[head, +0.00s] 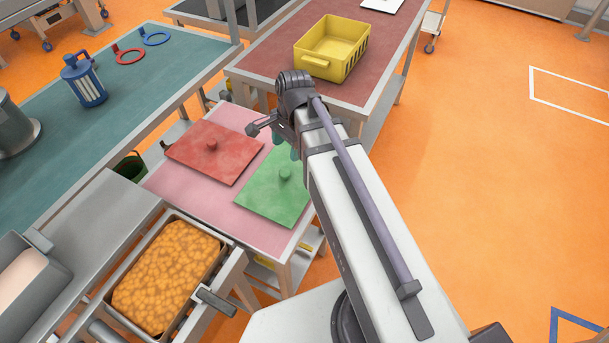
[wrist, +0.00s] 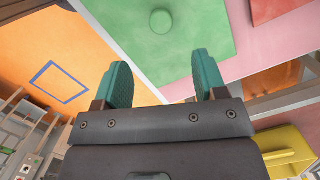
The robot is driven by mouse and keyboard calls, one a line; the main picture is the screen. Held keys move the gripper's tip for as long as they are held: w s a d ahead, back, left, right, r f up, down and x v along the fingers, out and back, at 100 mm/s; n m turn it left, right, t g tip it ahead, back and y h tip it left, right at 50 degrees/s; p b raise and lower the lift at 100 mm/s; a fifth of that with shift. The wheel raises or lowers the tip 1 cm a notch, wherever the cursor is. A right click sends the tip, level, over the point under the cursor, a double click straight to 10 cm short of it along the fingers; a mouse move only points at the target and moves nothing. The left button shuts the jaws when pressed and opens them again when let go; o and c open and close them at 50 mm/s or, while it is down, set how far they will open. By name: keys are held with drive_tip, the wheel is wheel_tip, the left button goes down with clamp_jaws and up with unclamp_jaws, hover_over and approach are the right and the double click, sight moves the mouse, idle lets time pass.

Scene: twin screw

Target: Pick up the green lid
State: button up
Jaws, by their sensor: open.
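The green lid (head: 266,194) is a flat square plate with a round knob (head: 285,174) in its middle. It lies on a pink-topped table (head: 200,203), to the right of a red lid (head: 208,158) with its own knob. In the wrist view the green lid (wrist: 190,35) and its knob (wrist: 161,21) show beyond the fingers. My gripper (wrist: 160,82) is open, with two teal fingers apart and nothing between them. It is apart from the lid. In the head view my arm hides most of the gripper and covers the lid's right edge.
A yellow bin (head: 331,50) stands on a dark red table behind. A tray of orange-brown pieces (head: 168,268) is at the front left. A green-topped table (head: 45,140) at left holds a blue caged canister (head: 84,82) and two rings. Open orange floor lies at right.

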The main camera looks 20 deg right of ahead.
sight(285, 171)
drive_tip(key=shift+a+f, duration=0.1)
drive_tip(key=shift+a, duration=0.05)
drive_tip(key=f+b, duration=0.3)
drive_tip(key=a+f+b, duration=0.1)
drive_tip(key=f+b, duration=0.7)
drive_tip(key=shift+s+a, duration=0.15)
drive_tip(key=shift+r, duration=0.25)
drive_tip(key=c, duration=1)
drive_tip(key=shift+c, duration=0.2)
wheel_tip(285, 171, up, 10)
drive_tip(key=p, duration=1)
drive_tip(key=shift+r+p, duration=0.15)
drive_tip(key=shift+p, duration=0.15)
